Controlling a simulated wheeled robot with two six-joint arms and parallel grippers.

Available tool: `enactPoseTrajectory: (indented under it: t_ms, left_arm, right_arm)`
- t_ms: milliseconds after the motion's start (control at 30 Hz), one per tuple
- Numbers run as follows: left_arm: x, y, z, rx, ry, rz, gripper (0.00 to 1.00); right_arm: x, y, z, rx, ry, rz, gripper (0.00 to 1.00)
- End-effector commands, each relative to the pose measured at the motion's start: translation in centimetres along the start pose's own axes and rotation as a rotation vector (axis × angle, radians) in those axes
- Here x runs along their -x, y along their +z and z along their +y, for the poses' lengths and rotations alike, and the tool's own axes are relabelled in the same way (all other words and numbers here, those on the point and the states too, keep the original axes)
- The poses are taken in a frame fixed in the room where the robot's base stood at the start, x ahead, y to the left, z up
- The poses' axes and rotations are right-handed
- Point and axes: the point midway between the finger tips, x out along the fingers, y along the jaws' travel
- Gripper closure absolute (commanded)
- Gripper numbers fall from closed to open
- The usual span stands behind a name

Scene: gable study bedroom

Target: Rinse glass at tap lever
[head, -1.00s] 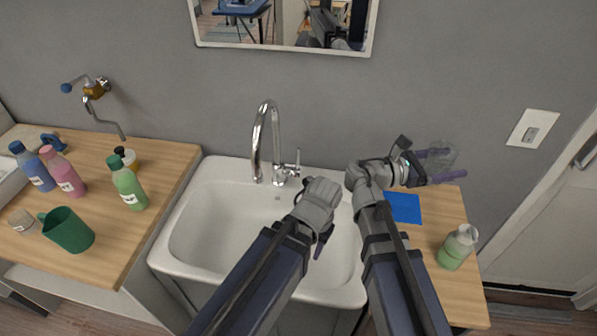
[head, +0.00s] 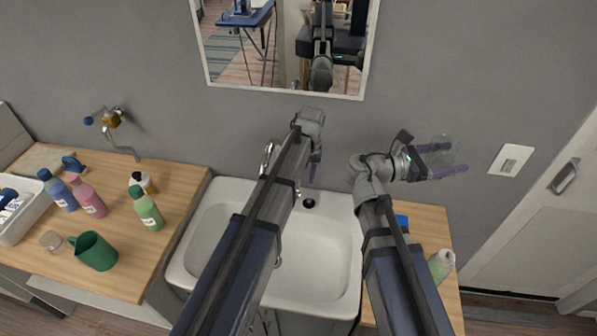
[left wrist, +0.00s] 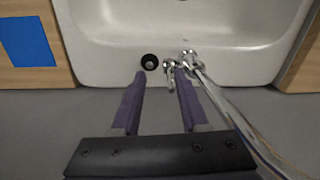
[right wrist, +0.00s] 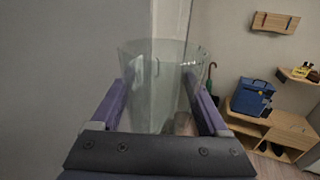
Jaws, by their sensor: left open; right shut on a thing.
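The clear glass (head: 441,147) is held by my right gripper (head: 447,160), which is shut on it, above the right counter near the wall. The glass (right wrist: 160,75) stands between the fingers in the right wrist view. My left gripper (head: 313,172) is open and points down at the back of the sink. In the left wrist view, the chrome tap lever (left wrist: 169,76) appears between or just beyond the open fingertips (left wrist: 160,76); contact cannot be told. The tap spout (left wrist: 235,118) rises beside the right finger. In the head view my left arm hides most of the tap (head: 267,160).
The white sink (head: 205,235) lies below both arms. A black round fitting (head: 309,203) is on its back rim. Bottles and a green mug (head: 96,252) stand on the left counter. A blue cloth (left wrist: 27,40) and soap bottle (head: 440,265) are on the right counter.

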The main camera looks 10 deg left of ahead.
Motion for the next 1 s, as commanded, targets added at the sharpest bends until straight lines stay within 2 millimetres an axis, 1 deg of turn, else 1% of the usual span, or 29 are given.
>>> enactPoseTrajectory:
  t_ms: [33,133,267,467,633,767,1000]
  left_arm:
    - [1.6,-1.6,-0.4,0.021,0.002,0.001,0.56]
    - [2.4,-3.0,-1.1,0.053,0.004,0.001,0.56]
    - [2.7,-3.7,-1.5,0.071,0.006,0.002,0.56]
    - [2.5,-3.7,-1.5,0.074,0.007,0.002,0.56]
    - [1.8,-3.7,-1.5,0.074,0.006,0.002,0.56]
    - [0.7,-3.7,-1.5,0.073,0.006,0.002,0.56]
    - [-2.5,-3.7,-1.4,0.073,0.006,0.002,0.56]
  right_arm:
    - [0.0,1.6,0.1,0.0,0.0,-0.001,0.91]
    - [0.0,2.5,0.1,0.0,0.0,-0.001,0.91]
    - [0.0,2.8,0.1,0.0,0.0,-0.001,0.91]
    - [0.0,2.6,0.1,0.0,0.0,-0.001,0.91]
    - [0.0,1.9,0.1,0.0,0.0,-0.001,0.91]
    - [0.0,0.8,0.0,0.0,0.0,-0.001,0.91]
    - [0.0,-2.3,-0.1,0.0,0.0,-0.001,0.91]
